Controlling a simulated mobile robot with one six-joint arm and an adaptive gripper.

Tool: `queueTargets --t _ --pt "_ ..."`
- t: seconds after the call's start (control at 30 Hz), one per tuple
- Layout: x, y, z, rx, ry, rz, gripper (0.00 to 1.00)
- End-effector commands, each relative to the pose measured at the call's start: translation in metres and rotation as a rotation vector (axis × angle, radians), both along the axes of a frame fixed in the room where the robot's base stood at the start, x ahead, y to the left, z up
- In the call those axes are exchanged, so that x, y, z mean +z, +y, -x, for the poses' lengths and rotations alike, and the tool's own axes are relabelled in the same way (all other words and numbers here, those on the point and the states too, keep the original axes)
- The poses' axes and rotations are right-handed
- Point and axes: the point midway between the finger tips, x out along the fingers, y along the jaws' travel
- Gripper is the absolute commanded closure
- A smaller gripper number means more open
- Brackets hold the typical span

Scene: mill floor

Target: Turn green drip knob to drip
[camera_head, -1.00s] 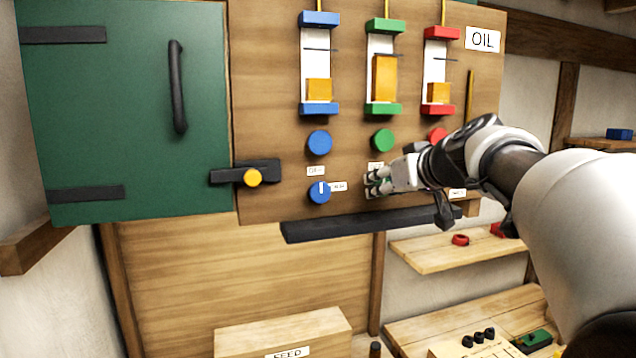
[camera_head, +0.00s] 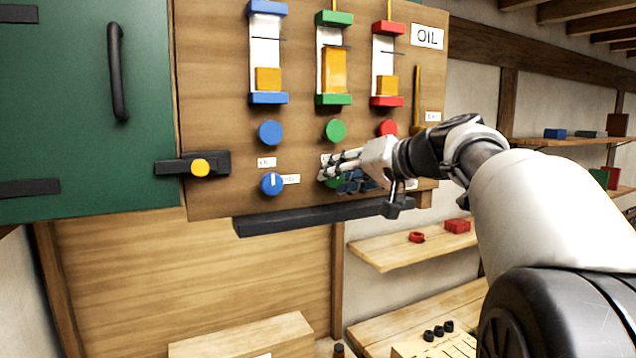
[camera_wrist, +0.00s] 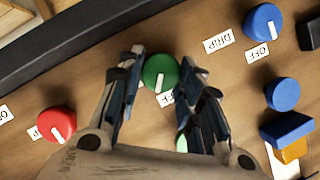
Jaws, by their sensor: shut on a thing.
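The green drip knob (camera_wrist: 160,73) is a round green dial between my gripper's fingers in the wrist view. Its white mark points down in that picture, toward a partly covered label (camera_wrist: 167,98) that looks like OFF. My gripper (camera_wrist: 163,66) has one finger on each side of the knob and is shut on it. In the head view my gripper (camera_head: 327,172) is at the panel, and only a bit of green from the knob (camera_head: 335,182) shows behind the fingers. The green knob's DRIP label is hidden.
The blue drip knob (camera_head: 271,184) is left of my gripper, and the red drip knob (camera_wrist: 57,124) shows in the wrist view. A green round button (camera_head: 336,131) sits above. A dark ledge (camera_head: 290,219) runs just below. A yellow-knobbed latch (camera_head: 200,168) is further left.

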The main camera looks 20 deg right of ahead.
Motion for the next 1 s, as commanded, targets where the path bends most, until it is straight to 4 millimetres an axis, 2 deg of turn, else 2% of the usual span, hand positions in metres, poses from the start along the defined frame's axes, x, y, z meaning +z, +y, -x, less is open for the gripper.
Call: queueTargets --t 0.6,1.0 --pt "-0.007 -0.0043 -0.0003 -0.002 0.017 -0.579 0.91" --pt "-0.0079 -0.004 -0.0001 0.0 0.026 -0.84 0.91"
